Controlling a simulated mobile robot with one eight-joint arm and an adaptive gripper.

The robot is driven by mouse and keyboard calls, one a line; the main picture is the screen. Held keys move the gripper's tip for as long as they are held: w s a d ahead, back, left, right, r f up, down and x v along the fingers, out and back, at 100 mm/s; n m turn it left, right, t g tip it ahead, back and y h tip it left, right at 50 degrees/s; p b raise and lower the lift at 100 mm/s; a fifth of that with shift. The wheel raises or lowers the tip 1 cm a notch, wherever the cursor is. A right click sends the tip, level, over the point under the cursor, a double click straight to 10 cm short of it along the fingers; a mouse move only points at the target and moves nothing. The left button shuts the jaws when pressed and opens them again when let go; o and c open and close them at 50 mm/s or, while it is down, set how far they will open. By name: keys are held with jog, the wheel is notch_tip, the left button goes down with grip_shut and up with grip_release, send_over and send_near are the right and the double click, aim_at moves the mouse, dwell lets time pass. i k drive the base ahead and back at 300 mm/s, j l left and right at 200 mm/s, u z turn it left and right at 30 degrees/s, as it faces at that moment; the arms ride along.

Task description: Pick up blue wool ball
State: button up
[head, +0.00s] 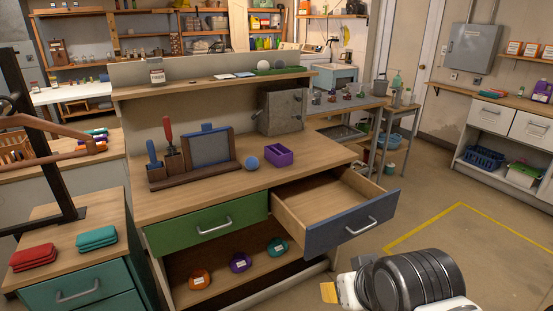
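A small blue ball (252,163), which looks like the wool ball, rests on the wooden workbench top (205,197). It sits between a purple open-topped box (278,155) on its right and a dark wooden rack (195,176) on its left, with a narrow gap to the box. Part of my arm shows at the bottom right, in front of the bench and well away from the ball. My gripper's fingers cannot be made out clearly there.
A blue-fronted drawer (350,229) stands open at the bench's right front; it looks empty. A green drawer (218,222) is shut. A grey metal box (281,110) stands behind the purple box. Bare bench top lies in front of the ball. Floor is clear at right.

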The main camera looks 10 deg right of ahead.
aim_at(251, 164)
jog(key=i+j+z, duration=0.1)
jog(key=i, duration=0.35)
jog(key=i+j+z, duration=0.15)
jog(key=i, duration=0.35)
jog(key=i+j+z, duration=0.1)
jog(key=i+j, duration=0.25)
jog(key=i+j+z, duration=0.1)
jog(key=i+j, duration=0.2)
jog(key=i, duration=0.25)
